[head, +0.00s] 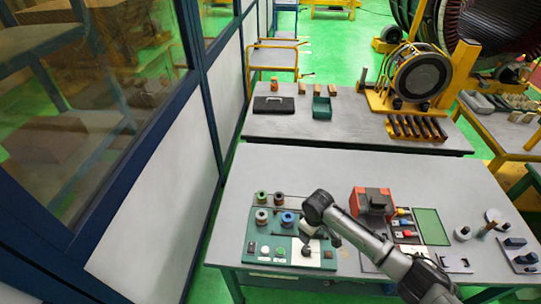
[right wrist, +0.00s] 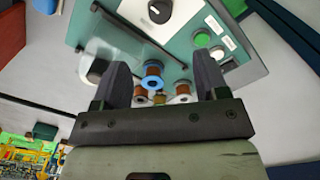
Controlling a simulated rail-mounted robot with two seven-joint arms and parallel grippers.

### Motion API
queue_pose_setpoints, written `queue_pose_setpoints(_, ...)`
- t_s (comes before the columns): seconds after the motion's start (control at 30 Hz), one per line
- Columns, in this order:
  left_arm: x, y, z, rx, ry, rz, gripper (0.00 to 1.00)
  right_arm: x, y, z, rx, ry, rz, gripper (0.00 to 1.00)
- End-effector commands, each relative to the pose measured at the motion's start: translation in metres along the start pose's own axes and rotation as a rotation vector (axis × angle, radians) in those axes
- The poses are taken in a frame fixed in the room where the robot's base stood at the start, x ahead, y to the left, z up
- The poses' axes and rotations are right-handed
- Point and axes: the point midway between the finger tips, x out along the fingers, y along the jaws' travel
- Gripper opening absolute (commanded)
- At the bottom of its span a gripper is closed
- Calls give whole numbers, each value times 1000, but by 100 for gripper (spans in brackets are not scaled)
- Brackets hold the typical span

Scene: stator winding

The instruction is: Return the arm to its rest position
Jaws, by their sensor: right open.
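My right arm comes in from the lower right in the head view and hangs over the teal control panel (head: 240,262) at the front of the near table. My right gripper (right wrist: 160,72) is open in the right wrist view, with nothing between its two dark fingers. Beyond them show a blue-topped copper spool (right wrist: 153,82) and a few other spools, apart from the fingers as far as I can tell. My left gripper is in neither view.
A red-and-black machine (head: 372,203) stands right of my arm, with a green mat (head: 430,226) beside it. A second table (head: 350,128) behind holds a teal bin (head: 321,107) and a yellow-framed stator fixture (head: 420,77). A blue-framed partition (head: 205,100) rises at the left.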

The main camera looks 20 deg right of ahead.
Motion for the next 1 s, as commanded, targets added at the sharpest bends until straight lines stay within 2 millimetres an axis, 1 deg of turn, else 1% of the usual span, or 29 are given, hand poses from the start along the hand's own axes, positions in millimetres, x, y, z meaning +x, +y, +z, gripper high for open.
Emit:
queue_pose_setpoints(0.13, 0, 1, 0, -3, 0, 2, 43, 0, 0, 0, 3, 0, 3, 67)
queue_pose_setpoints(0.2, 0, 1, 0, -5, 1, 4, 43, 0, 4, 0, 4, -1, 28, 67)
queue_pose_setpoints(0.27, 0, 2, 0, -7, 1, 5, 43, -6, 7, -3, -6, 15, 70, 67)
queue_pose_setpoints(0.37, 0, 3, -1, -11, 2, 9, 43, -36, 2, -19, -56, 102, 167, 67)
queue_pose_setpoints(0.47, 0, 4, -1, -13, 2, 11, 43, -86, -7, -39, -96, 244, 265, 67)
queue_pose_setpoints(0.5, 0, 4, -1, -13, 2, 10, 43, -108, -14, -47, -109, 312, 299, 67)
queue_pose_setpoints(0.53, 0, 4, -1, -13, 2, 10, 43, -125, -20, -52, -116, 362, 321, 67)
queue_pose_setpoints(0.57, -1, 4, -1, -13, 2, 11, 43, -141, -28, -54, -122, 410, 340, 67)
queue_pose_setpoints(0.6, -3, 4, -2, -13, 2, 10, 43, -158, -39, -54, -128, 467, 357, 67)
queue_pose_setpoints(0.67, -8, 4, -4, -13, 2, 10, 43, -180, -57, -47, -129, 546, 375, 67)
queue_pose_setpoints(0.7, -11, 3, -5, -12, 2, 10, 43, -192, -69, -40, -125, 593, 380, 67)
queue_pose_setpoints(0.73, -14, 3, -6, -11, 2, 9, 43, -200, -78, -32, -118, 627, 381, 67)
queue_pose_setpoints(0.77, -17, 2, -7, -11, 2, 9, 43, -207, -86, -23, -109, 656, 380, 67)
queue_pose_setpoints(0.8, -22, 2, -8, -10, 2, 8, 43, -214, -98, -8, -91, 691, 372, 67)
queue_pose_setpoints(0.87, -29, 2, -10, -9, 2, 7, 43, -221, -112, 16, -59, 723, 356, 67)
queue_pose_setpoints(0.9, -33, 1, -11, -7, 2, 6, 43, -222, -120, 33, -36, 735, 342, 67)
queue_pose_setpoints(0.97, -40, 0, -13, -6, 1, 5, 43, -222, -130, 57, 0, 737, 317, 67)
queue_pose_setpoints(1.0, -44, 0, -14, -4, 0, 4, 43, -220, -136, 74, 24, 731, 298, 67)
